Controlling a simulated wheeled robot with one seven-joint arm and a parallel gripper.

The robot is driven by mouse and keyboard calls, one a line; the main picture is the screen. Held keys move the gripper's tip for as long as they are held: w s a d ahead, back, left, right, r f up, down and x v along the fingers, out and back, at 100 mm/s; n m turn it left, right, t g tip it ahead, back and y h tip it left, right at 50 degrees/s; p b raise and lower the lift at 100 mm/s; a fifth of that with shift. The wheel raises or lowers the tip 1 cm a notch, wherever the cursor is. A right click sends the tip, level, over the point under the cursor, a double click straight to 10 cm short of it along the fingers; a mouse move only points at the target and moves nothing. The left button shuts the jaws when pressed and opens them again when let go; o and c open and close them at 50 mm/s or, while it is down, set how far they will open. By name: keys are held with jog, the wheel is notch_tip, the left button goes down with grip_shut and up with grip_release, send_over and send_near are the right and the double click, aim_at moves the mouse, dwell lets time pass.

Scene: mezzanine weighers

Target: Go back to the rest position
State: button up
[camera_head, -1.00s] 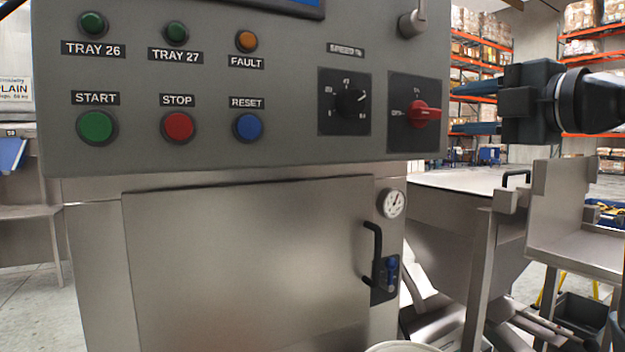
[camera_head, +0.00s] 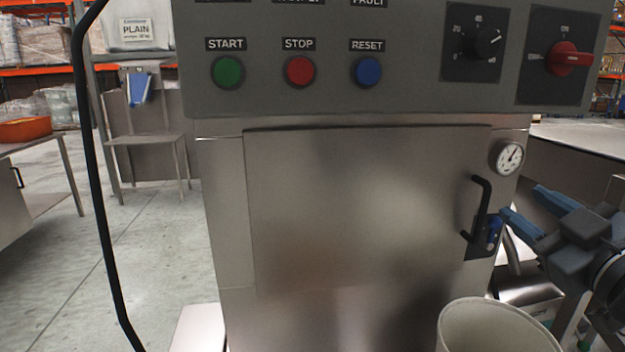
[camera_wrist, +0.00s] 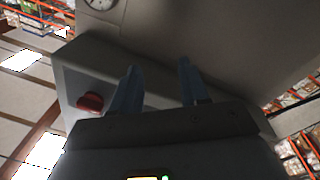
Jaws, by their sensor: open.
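My gripper (camera_head: 530,209) is at the right of the head view, with its two blue fingers apart and nothing between them. The fingers point left toward the machine's door handle (camera_head: 481,207); the lower finger appears close to the handle's latch plate, and I cannot tell whether they touch. The wrist view shows the spread fingers (camera_wrist: 157,88) with the machine's grey underside behind them. The red selector knob (camera_wrist: 90,101) shows left of the fingers there.
The steel machine (camera_head: 370,210) with its control panel (camera_head: 420,90) fills the middle. A pale bin (camera_head: 495,328) stands in front at lower right. A black cable (camera_head: 97,190) hangs at left. A table with an orange tray (camera_head: 25,128) is at far left. Floor is open at left.

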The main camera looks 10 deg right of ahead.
jog(key=s+a+f+m+g+h+p, duration=0.1)
jog(key=s+a+f+m+g+p, duration=0.15)
jog(key=s+a+f+m, duration=0.7)
jog(key=s+a+f+n+y+p, duration=0.1)
jog(key=s+a+f, duration=0.1)
jog(key=s, duration=0.6)
jog(key=s+a+f+n+g+p, duration=0.1)
jog(key=s+f, duration=0.1)
jog(key=s, duration=0.6)
jog(key=s+a+f+n+y+p, duration=0.1)
jog(key=s+a+f, duration=0.1)
jog(key=s, duration=0.6)
jog(key=shift+s+a+f+n+y, duration=0.3)
jog(key=shift+s+n, duration=0.05)
jog(key=shift+s, duration=0.05)
jog(key=shift+g, duration=0.25)
